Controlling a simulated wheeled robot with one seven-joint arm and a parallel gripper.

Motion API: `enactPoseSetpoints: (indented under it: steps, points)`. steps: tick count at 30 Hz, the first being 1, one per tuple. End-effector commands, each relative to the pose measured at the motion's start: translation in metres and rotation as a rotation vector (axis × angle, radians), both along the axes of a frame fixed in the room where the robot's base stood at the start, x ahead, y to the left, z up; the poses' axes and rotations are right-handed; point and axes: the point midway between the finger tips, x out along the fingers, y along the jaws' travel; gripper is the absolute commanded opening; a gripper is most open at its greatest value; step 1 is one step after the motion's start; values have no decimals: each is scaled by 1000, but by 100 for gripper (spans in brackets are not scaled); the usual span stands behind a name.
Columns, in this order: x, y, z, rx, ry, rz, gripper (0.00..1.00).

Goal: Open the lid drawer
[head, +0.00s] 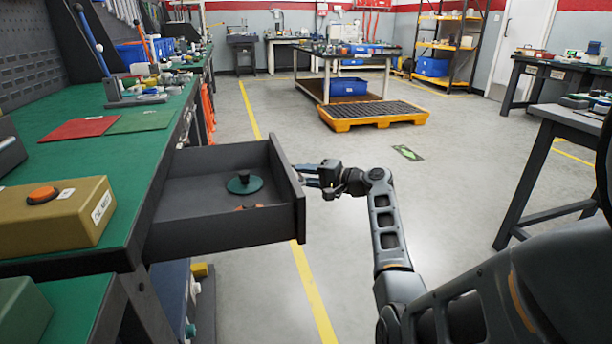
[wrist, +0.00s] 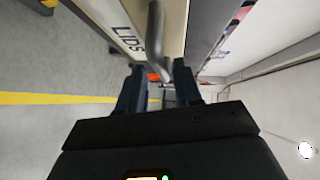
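The lid drawer (head: 215,236) under the green-topped bench is pulled well out in the head view. Inside it are a round dark green lid (head: 244,185) with a black knob and part of an orange item (head: 247,207). My gripper (head: 305,172) is at the outer face of the drawer front. In the wrist view, the front (wrist: 116,30) reads "LIDS", and its grey bar handle (wrist: 156,38) runs down towards the space between my fingertips (wrist: 158,74). The fingers stand apart with a gap showing between them. Contact with the handle is unclear.
The bench top (head: 50,170) holds a tan box (head: 60,225) with an orange knob, and red (head: 80,129) and green mats. An orange spill pallet (head: 372,113) sits on the floor further back. A dark table (head: 580,115) stands right.

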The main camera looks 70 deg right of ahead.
Motion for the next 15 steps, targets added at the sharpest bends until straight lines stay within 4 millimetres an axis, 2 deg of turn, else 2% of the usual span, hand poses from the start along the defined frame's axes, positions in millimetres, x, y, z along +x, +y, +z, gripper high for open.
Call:
enactPoseSetpoints:
  steps: [9,15]
  points:
    - [-2,0,2,-2,-2,-2,38]
    - [-28,3,7,-1,-1,-4,38]
